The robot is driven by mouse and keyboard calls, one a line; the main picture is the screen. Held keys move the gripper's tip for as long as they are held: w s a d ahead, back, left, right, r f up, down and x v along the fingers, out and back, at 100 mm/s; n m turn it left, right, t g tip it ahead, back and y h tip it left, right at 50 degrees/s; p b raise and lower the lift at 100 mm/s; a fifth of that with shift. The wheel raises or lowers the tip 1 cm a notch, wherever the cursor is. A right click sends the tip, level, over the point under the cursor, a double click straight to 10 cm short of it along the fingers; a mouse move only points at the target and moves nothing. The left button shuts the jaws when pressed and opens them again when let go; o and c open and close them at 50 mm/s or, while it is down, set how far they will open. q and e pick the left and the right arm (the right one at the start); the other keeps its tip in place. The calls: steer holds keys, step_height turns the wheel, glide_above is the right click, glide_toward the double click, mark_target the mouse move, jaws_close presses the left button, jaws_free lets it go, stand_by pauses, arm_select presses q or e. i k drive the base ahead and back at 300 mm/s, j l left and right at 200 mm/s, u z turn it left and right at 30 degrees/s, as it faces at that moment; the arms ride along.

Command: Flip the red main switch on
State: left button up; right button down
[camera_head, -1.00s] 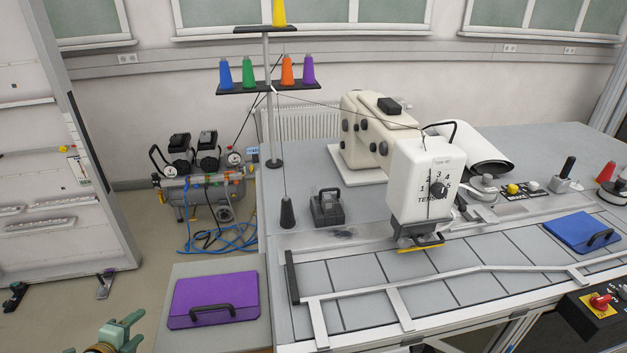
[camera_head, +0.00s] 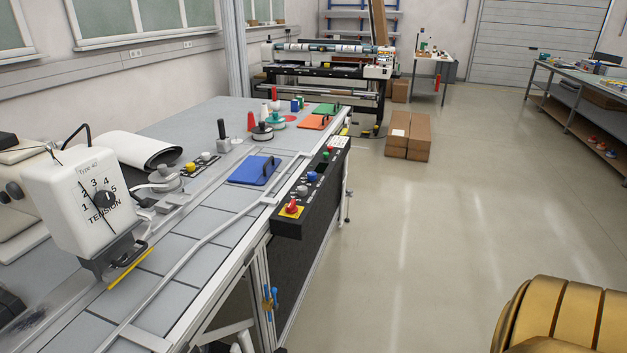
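The red main switch (camera_head: 291,207) is a red rotary knob on a yellow plate. It sits at the near end of the black control panel (camera_head: 318,187) on the front edge of the sewing table. Its exact turn position is too small to tell. A ribbed gold part of my arm shows at the bottom right, well apart from the panel. Neither gripper shows in the head view.
The sewing machine head (camera_head: 88,203) stands at the left on the table. A blue plate (camera_head: 253,170) lies behind the panel. Cardboard boxes (camera_head: 408,136) stand on the floor further back. The floor right of the table is clear.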

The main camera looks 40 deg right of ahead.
mark_target(291, 208)
steer(key=l+z, duration=0.25)
steer(key=l, duration=0.2)
steer(key=i+l+z, duration=0.25)
steer(key=l+z, duration=0.3)
steer(key=l, duration=0.25)
steer(key=i+l+z, duration=0.25)
steer(key=l, duration=0.1)
